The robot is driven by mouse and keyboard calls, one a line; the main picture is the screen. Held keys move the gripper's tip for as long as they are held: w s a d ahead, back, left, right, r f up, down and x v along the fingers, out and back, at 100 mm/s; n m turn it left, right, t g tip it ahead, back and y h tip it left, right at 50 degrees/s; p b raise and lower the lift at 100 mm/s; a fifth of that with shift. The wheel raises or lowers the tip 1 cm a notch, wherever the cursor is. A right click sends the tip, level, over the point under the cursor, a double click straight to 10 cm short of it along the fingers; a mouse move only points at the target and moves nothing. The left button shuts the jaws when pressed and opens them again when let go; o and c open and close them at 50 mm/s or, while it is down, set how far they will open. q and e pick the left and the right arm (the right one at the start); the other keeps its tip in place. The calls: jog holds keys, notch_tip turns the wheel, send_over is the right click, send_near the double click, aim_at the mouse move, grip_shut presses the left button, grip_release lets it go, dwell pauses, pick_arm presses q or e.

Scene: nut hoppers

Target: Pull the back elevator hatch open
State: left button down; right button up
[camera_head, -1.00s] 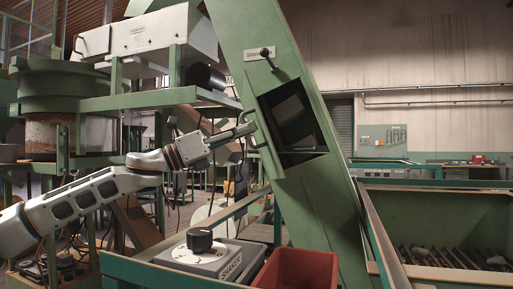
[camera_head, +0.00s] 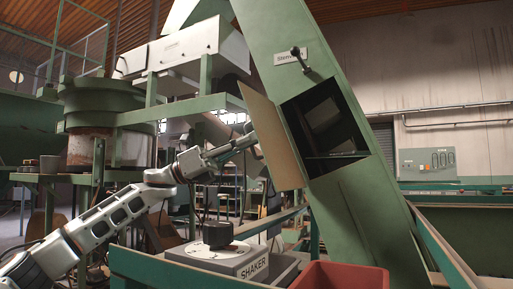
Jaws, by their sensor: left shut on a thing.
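The green elevator (camera_head: 345,200) slants up through the middle of the view. The hatch (camera_head: 271,138) on it stands swung out to the left of a dark square opening (camera_head: 326,125), with its tan inner face towards me. My left gripper (camera_head: 247,141) is at the hatch's left edge, on its outer side, and is shut on the hatch handle. The handle and the fingertips are mostly hidden behind the hatch. My right gripper is not in view.
A lever (camera_head: 301,60) sticks out above the opening. Below stand the shaker box (camera_head: 222,258) with a black knob and a red bin (camera_head: 340,276). A green frame (camera_head: 180,110) stands behind my left arm.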

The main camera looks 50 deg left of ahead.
pick_arm(q)
jog(key=shift+a+r, duration=0.2)
jog(key=c, duration=2.5)
grip_release()
jog(key=shift+o, duration=1.4)
jog(key=shift+f, duration=0.15)
jog(key=shift+d, duration=0.15)
jog(key=shift+s+f, duration=0.1)
jog(key=v, duration=1.2)
